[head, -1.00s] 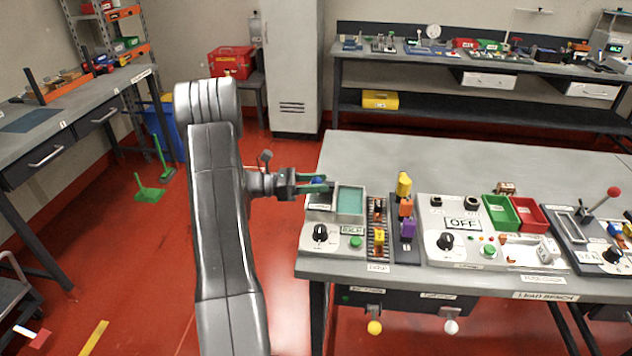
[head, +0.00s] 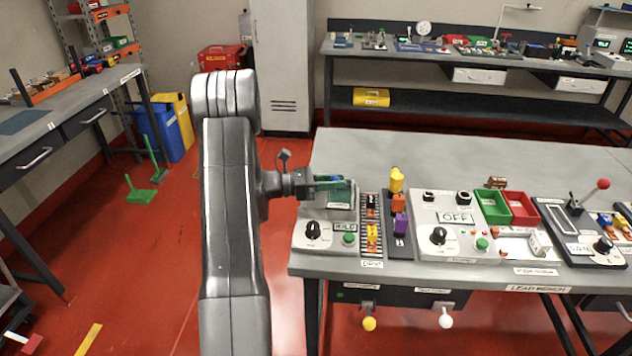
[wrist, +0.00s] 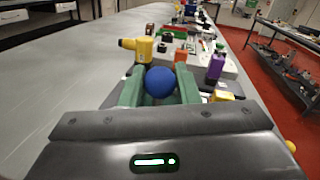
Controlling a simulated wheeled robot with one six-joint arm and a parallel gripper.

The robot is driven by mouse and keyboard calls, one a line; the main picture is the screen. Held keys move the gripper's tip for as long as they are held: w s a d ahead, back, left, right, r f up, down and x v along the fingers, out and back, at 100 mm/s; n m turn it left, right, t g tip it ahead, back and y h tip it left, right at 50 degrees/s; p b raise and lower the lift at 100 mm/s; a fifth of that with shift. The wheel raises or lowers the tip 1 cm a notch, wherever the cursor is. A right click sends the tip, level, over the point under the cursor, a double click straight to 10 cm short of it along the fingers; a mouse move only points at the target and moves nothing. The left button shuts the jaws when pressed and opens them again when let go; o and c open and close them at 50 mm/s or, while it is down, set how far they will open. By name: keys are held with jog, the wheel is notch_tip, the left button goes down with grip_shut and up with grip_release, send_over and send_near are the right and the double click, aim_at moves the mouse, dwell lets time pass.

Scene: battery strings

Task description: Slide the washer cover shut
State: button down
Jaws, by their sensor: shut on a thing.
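The washer (head: 330,240) is the grey unit at the left front end of the bench, with a black dial, a small sign and a green button on its front. My gripper (head: 338,184) reaches over its top from the left. Its green fingers are shut on the round blue knob of the cover, and the blue knob (wrist: 172,83) shows between both fingers in the wrist view. The gripper hides most of the cover. A little teal shows beneath the fingers, and I cannot tell how much of the opening is covered.
Right of the washer stand a ribbed strip with yellow pieces (head: 372,232), a dark rack with yellow, orange and purple blocks (head: 400,222), and a panel marked OFF (head: 455,217). The bench top (head: 440,155) behind them is clear.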

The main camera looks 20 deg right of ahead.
jog(key=shift+s+d, duration=0.3)
jog(key=shift+d, duration=0.15)
jog(key=shift+r, duration=0.1)
jog(key=c, duration=1.3)
grip_release()
jog(key=shift+o, duration=0.8)
jog(key=shift+d, duration=0.2)
jog(key=shift+a, duration=0.1)
jog(key=b+v, duration=0.2)
jog(key=v, duration=1.1)
jog(key=shift+a, duration=0.35)
jog(key=shift+w+d, duration=0.1)
